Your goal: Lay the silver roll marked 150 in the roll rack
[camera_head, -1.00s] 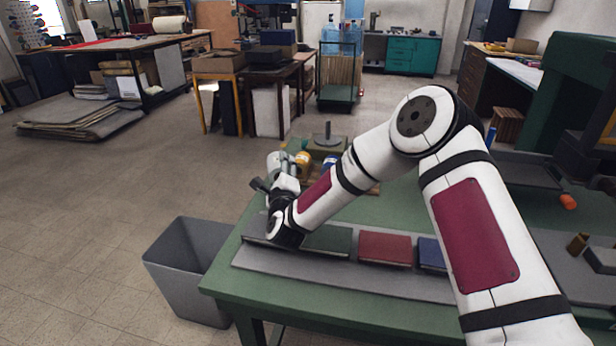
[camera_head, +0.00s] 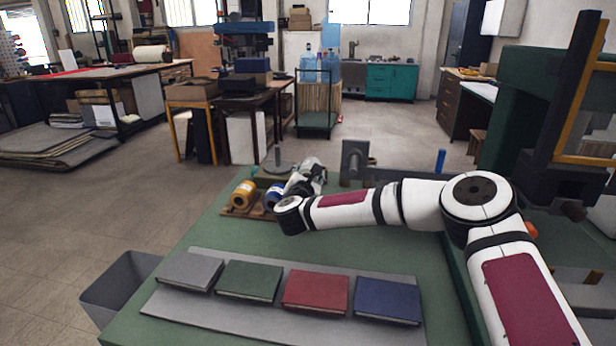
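A low brown wooden roll rack (camera_head: 233,212) lies on the far left part of the green table. A yellow-gold roll (camera_head: 243,194) and a blue roll (camera_head: 273,196) lie in it side by side. My gripper (camera_head: 314,166) is just right of the blue roll, at the rack's right end, pointing away from the camera. My wrist and forearm hide much of it and that end of the rack. I cannot make out the silver roll or its mark, nor whether the fingers are open or hold anything.
Grey (camera_head: 190,271), green (camera_head: 249,280), red (camera_head: 316,290) and blue (camera_head: 387,300) covers lie in a row on a grey mat (camera_head: 165,300) in front. A round-based post (camera_head: 278,166) stands behind the rack. A bin (camera_head: 115,285) stands left of the table. Green tabletop between mat and rack is clear.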

